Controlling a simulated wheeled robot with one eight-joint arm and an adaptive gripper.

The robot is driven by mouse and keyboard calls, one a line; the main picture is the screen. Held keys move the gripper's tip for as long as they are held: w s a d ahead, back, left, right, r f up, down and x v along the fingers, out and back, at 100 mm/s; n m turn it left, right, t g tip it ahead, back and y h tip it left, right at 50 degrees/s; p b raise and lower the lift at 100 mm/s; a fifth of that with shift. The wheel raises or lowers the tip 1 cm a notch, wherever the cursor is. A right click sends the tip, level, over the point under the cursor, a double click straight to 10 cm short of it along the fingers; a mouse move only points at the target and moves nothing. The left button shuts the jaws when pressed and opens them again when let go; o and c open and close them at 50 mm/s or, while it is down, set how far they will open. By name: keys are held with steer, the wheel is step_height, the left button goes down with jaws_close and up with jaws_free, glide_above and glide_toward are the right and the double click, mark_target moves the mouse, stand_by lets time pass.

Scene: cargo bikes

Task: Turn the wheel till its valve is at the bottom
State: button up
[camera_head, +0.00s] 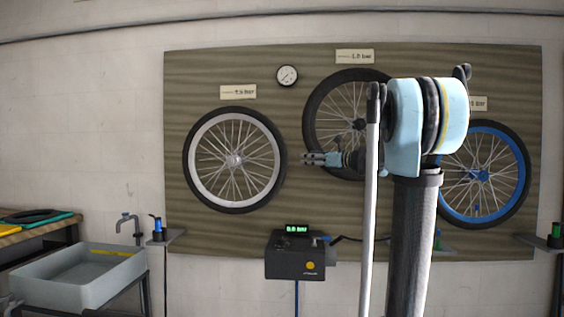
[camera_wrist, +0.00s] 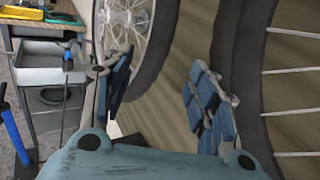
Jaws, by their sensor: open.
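Three spoked wheels hang on a wooden board. The left wheel (camera_head: 194,160) has a silver rim and also shows in the wrist view (camera_wrist: 166,40). The middle wheel (camera_head: 311,112) is partly behind my arm, and its tyre shows at the right of the wrist view (camera_wrist: 250,70). The right wheel (camera_head: 518,185) has a blue rim and is partly covered by my arm. I cannot make out a valve on any wheel. My gripper (camera_head: 308,159) is between the left and middle wheels. Its blue-padded fingers are apart (camera_wrist: 155,88), with nothing between them.
A grey sink (camera_head: 85,285) with a tap (camera_head: 130,222) stands at the lower left. A small shelf (camera_head: 165,240) juts out beside the board. A gauge (camera_head: 287,76) hangs above.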

mark_target(282, 157)
steer(key=x, duration=1.5)
steer(key=shift+w+a+f, duration=0.1)
steer(key=shift+w+a, duration=0.05)
steer(key=shift+a, duration=0.05)
steer(key=shift+d, duration=0.1)
jaws_close()
